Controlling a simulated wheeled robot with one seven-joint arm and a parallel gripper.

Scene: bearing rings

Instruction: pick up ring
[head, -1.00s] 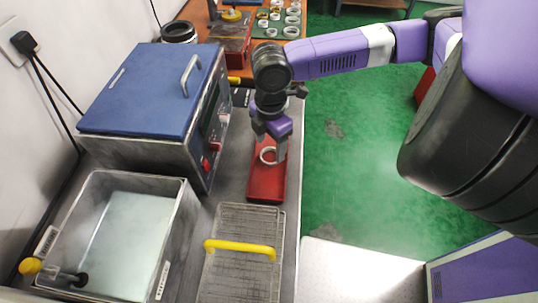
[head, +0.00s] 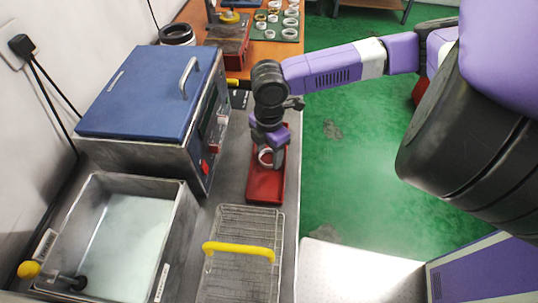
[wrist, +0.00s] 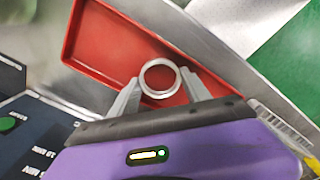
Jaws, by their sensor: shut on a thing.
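A silvery white ring (wrist: 146,88) is at the red tray (wrist: 95,40), between the fingers of my gripper (wrist: 160,88) in the wrist view. The fingers are shut on the ring from both sides. In the head view my gripper (head: 267,158) points down over the red tray (head: 266,188), and the ring (head: 264,161) shows at its fingertips. I cannot tell whether the ring still touches the tray floor.
A wire basket with a yellow handle (head: 239,249) lies in front of the tray. A blue-lidded machine (head: 150,88) and an open metal bath (head: 183,215) stand to the left. More rings lie on a green mat (head: 283,35) at the back.

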